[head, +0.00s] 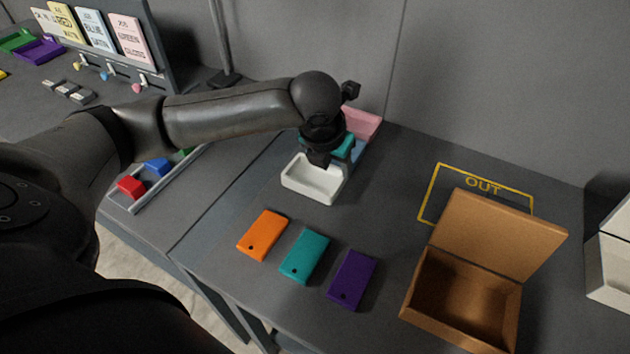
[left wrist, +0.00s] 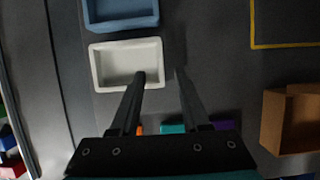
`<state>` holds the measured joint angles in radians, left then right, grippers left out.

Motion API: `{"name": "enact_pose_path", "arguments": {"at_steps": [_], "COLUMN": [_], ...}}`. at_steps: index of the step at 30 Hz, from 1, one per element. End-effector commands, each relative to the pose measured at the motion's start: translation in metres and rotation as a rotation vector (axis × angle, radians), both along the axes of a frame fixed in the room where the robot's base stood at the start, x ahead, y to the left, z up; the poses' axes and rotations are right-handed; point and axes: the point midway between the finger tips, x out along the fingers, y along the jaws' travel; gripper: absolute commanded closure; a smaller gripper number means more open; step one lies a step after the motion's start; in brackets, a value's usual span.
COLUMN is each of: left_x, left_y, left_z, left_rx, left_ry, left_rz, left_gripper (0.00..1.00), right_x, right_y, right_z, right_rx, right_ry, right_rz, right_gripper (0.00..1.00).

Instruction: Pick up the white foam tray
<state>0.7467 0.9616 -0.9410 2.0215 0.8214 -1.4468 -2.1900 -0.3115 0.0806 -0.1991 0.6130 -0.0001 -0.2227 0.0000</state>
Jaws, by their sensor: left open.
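The white foam tray (head: 300,181) sits flat on the grey table, empty, just below my left gripper (head: 318,162) in the head view. In the left wrist view the white tray (left wrist: 112,66) shows almost whole. My left gripper (left wrist: 160,77) is open there. One finger overlaps the tray's right part and the other shows over bare table to its right, so the tray's right wall lies between them in the picture. Whether a finger touches the tray cannot be told. My right gripper is not in view.
A blue tray (left wrist: 122,10) lies just behind the white one, and a pink piece (head: 363,122) farther back. Orange (head: 263,235), teal (head: 305,256) and purple (head: 351,280) plates lie in front. An open brown box (head: 455,300) stands right, near the yellow OUT outline (head: 434,192).

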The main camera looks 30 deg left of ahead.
Motion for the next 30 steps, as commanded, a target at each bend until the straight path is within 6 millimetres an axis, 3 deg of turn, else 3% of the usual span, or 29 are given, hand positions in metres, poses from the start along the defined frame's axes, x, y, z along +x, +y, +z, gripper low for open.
{"name": "enact_pose_path", "arguments": {"at_steps": [8,18,26,30], "left_x": [0.008,0.021,0.023,0.023], "left_y": [0.000,0.000,0.001,0.001], "left_z": [-0.022,-0.065,-0.067,-0.066], "left_rx": [0.000,-0.001,0.001,0.000], "left_ry": [0.000,0.000,-0.001,-0.001], "left_rz": [0.000,0.000,-0.002,-0.001], "left_gripper": [0.54,0.54,0.54,0.67], "right_x": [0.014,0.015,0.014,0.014], "right_y": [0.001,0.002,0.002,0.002], "right_z": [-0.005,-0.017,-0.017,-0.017], "right_rx": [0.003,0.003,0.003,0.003], "right_ry": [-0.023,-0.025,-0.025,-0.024], "right_rz": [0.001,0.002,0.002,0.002], "right_gripper": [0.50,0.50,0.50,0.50]}}
